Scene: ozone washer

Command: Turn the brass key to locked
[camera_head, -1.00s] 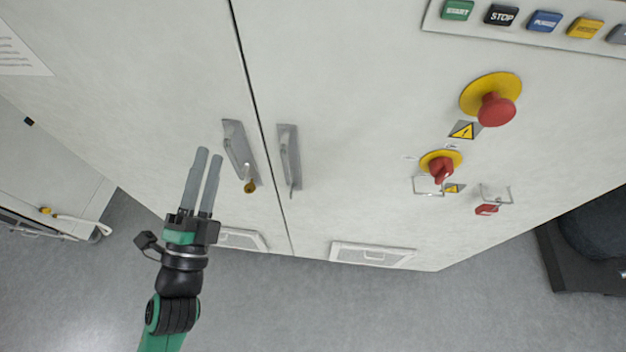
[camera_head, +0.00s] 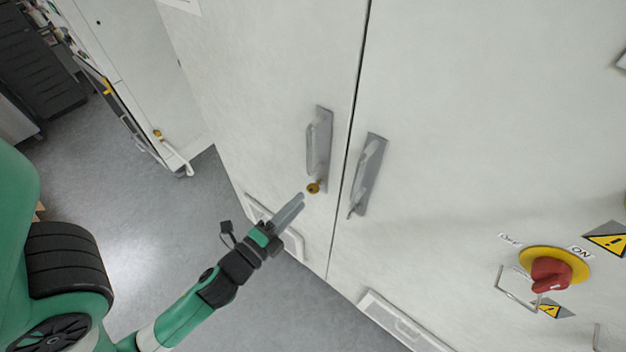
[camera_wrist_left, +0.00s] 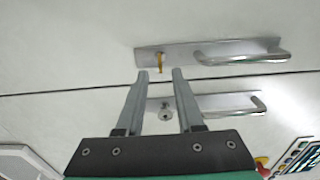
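The brass key (camera_head: 313,187) sits in the lower end of the left door's handle plate (camera_head: 326,150) on the pale cabinet. It also shows in the left wrist view (camera_wrist_left: 160,62), sticking out of the plate at its left end. My left gripper (camera_head: 300,199) is just below the key in the head view, fingers pointing up at it. In the left wrist view its two fingers (camera_wrist_left: 160,75) are apart with nothing between them, and the key lies just beyond the gap. I see no contact. My right gripper is out of view.
The right door's handle (camera_head: 368,172) is close beside, across the door seam. A red rotary switch (camera_head: 551,272) on a yellow disc is at the right. A vent (camera_head: 400,322) is low on the right door. Open floor lies at the left.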

